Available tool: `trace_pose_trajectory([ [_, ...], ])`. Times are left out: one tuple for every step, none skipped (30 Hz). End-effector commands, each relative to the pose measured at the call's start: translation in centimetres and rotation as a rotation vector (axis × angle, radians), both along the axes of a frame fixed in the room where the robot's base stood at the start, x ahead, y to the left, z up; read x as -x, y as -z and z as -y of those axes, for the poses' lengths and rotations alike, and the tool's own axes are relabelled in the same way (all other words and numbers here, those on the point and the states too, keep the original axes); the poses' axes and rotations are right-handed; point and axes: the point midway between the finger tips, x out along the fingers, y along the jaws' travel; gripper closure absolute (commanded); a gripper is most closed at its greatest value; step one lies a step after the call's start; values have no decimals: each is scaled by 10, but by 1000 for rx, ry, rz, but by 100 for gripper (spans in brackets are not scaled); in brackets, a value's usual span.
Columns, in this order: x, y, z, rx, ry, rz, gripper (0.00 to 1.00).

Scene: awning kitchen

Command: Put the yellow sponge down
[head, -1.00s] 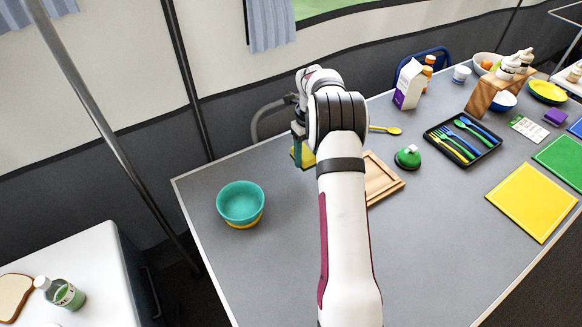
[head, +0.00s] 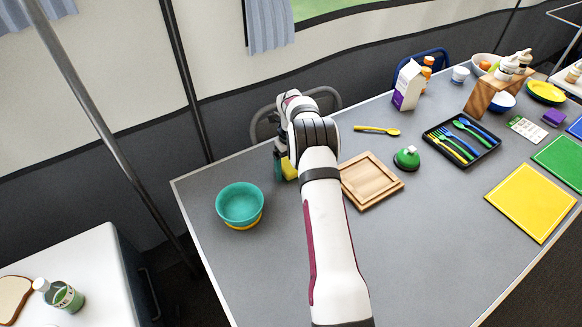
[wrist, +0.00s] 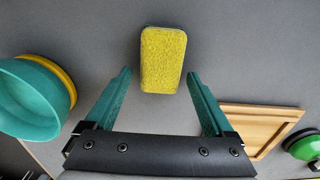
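The yellow sponge (wrist: 163,60) lies on the grey table (wrist: 235,60) in the wrist view, its rough yellow face toward the camera. In the head view the sponge (head: 289,169) is partly hidden by my arm, near the table's back edge. My gripper (wrist: 160,74) is open. Its two teal fingers stand wide apart, one on each side of the sponge's near end, with a visible gap on both sides. In the head view my gripper (head: 279,166) is at the sponge, mostly covered by the wrist.
Stacked teal and yellow bowls (head: 240,204) stand left of the sponge. A wooden board (head: 371,180) and a green-topped item (head: 407,158) are to the right. A yellow spoon (head: 377,130) lies behind the board. The front of the table is clear.

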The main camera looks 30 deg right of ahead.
Motion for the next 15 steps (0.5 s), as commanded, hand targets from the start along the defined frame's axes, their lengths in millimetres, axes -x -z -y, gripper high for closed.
trace_pose_trajectory([
  [0,0,0,0,0,0,12],
  [0,0,0,0,0,0,12],
  [0,0,0,0,0,0,12],
  [0,0,0,0,0,0,12],
  [0,0,0,0,0,0,12],
  [0,0,0,0,0,0,12],
  [0,-1,0,0,0,0,12],
  [0,-2,0,0,0,1,12],
  [0,-6,0,1,-1,2,12],
  [-1,-11,1,2,-1,2,12],
  [-1,-17,1,2,0,2,12],
  [-1,-28,1,3,0,4,12],
  [-1,-37,1,2,0,4,12],
  [-1,-46,1,2,0,5,12],
  [-1,-58,1,3,-1,4,12],
])
